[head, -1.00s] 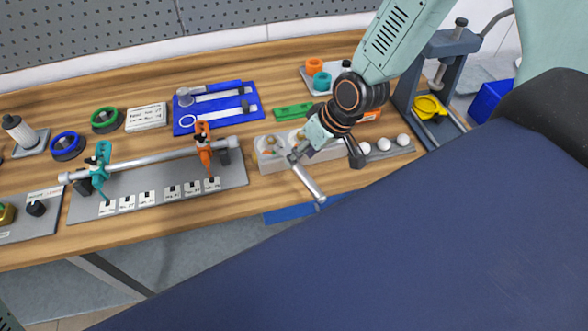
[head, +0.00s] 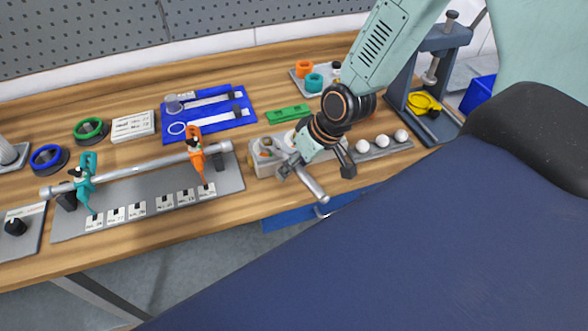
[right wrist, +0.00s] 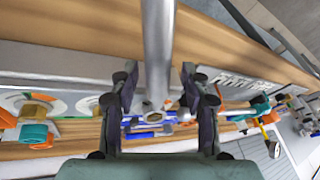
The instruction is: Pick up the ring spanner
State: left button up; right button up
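My right gripper (head: 316,172) is low over the bench front. Its fingers stand apart, with a silver bar between them. This metal bar (head: 313,186) slants towards the front edge in the head view. In the right wrist view the bar (right wrist: 158,45) runs down between the fingers to a small ring-like end. I see gaps between it and both fingers of the gripper (right wrist: 158,85). I cannot tell surely whether this bar is the ring spanner. A blue tool board (head: 246,100) holds a blue-handled tool and pale tool outlines. My left gripper is out of view.
A long rod with teal and orange clamps (head: 140,168) spans the left. A dark press (head: 440,75) stands at right.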

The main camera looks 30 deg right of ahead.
jog(key=shift+s+d+r, duration=0.2)
jog(key=shift+s+d, duration=0.05)
jog(key=shift+s, duration=0.15)
jog(key=c, duration=0.3)
jog(key=shift+w+a+f, duration=0.15)
jog(key=shift+w+f, duration=0.15)
jog(key=shift+w, duration=0.45)
jog(key=c, duration=0.5)
grip_shut()
jog(key=shift+s+r, duration=0.15)
jog(key=shift+s, duration=0.2)
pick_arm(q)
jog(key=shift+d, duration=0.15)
pick_arm(e)
jog(key=shift+w, duration=0.1)
